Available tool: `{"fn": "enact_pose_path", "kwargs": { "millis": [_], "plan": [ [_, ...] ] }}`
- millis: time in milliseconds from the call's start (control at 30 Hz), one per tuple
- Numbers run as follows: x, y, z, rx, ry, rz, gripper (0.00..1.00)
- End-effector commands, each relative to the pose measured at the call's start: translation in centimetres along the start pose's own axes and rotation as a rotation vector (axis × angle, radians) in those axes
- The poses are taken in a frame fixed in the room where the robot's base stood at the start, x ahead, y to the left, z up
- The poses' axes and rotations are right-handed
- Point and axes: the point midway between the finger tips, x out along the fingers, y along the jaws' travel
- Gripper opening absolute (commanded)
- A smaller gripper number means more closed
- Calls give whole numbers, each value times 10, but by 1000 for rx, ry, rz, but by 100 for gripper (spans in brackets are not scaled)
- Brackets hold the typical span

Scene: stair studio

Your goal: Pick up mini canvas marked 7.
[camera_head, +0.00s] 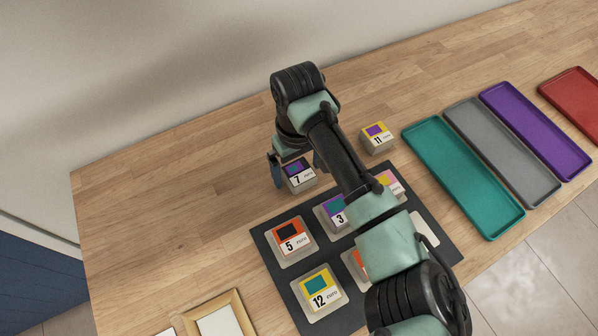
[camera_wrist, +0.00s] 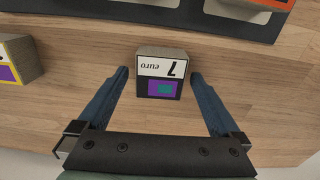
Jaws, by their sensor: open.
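The mini canvas marked 7 (camera_head: 299,175) sits on the bare wood just beyond the dark mat. Its face is black and purple with a teal patch, above a white label. In the wrist view the canvas (camera_wrist: 160,77) lies between the blue fingertips of my gripper (camera_wrist: 160,74), with a gap on each side. My gripper is open and holds nothing. In the head view my gripper (camera_head: 294,170) is around the canvas, one blue finger showing at its left; the other is mostly hidden by my arm.
The dark mat (camera_head: 262,246) holds canvases marked 5 (camera_head: 289,235), 12 (camera_head: 317,290) and 3 (camera_head: 336,214), others partly hidden. Canvas 11 (camera_head: 376,135) stands right of my gripper. Teal (camera_head: 462,175), grey (camera_head: 500,150), purple (camera_head: 535,130) and red (camera_head: 572,92) trays lie at right.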

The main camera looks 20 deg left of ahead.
Motion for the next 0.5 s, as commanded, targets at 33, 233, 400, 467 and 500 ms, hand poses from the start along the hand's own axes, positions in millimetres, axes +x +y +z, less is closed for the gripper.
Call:
{"fn": "enact_pose_path", "kwargs": {
  "millis": [33, 233, 400, 467, 500],
  "plan": [
    [4, 0, 0, 0, -1, 0, 100],
    [6, 0, 0, 0, 1, 1, 100],
    [6, 0, 0, 0, 1, 1, 80],
    [6, 0, 0, 0, 1, 1, 69],
    [6, 0, 0, 0, 1, 1, 62]
  ]
}}
